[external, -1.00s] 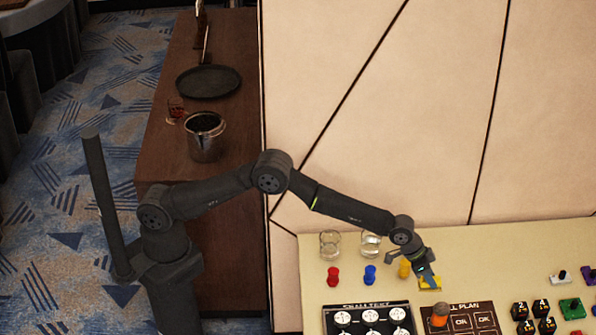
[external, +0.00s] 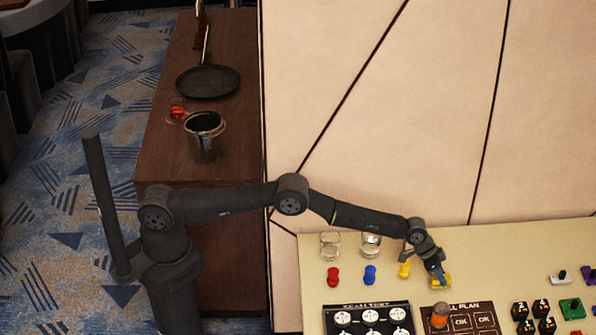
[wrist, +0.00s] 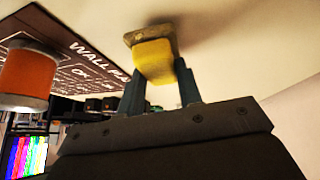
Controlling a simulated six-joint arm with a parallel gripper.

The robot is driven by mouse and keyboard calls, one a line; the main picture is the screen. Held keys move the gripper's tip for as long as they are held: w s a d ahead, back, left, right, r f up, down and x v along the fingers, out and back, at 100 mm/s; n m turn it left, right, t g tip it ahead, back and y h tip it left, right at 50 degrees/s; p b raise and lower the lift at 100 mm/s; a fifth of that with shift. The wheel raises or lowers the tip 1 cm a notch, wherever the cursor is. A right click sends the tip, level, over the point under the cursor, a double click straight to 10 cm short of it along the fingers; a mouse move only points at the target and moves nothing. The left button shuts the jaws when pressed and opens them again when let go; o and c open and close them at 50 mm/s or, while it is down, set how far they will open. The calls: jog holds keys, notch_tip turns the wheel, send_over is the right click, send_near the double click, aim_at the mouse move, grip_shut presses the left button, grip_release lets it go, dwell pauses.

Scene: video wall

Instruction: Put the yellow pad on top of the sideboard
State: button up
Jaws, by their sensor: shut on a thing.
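The yellow pad (external: 441,283) is at the cream table, below and right of a small yellow peg. In the wrist view the yellow pad (wrist: 155,60) is a yellow block with a tan plate at its far end, between my fingers. My gripper (external: 437,274), also in the wrist view (wrist: 159,78), is shut on it, close to the tabletop. I cannot tell whether the pad touches the table. The brown wooden sideboard (external: 165,150) stands at the left, far from my gripper.
On the sideboard are a metal pot (external: 204,140), a dark pan (external: 207,82) and a small red item (external: 177,112). Two glasses (external: 330,244), coloured pegs (external: 370,274), an orange spool (external: 440,315) and dark cards (external: 369,319) are on the cream table (external: 520,250). A tall panel (external: 390,110) rises behind it.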

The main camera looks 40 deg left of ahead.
jog(key=shift+f, duration=0.45)
jog(key=o, duration=1)
jog(key=shift+f, duration=0.1)
jog(key=shift+f, duration=0.15)
jog(key=shift+a+r, duration=0.1)
jog(key=shift+r, duration=0.2)
jog(key=v, duration=1.6)
jog(key=shift+w+a, duration=0.15)
jog(key=shift+a, duration=0.3)
jog(key=shift+o, duration=1.1)
jog(key=shift+a+r, duration=0.15)
jog(key=shift+r, duration=0.1)
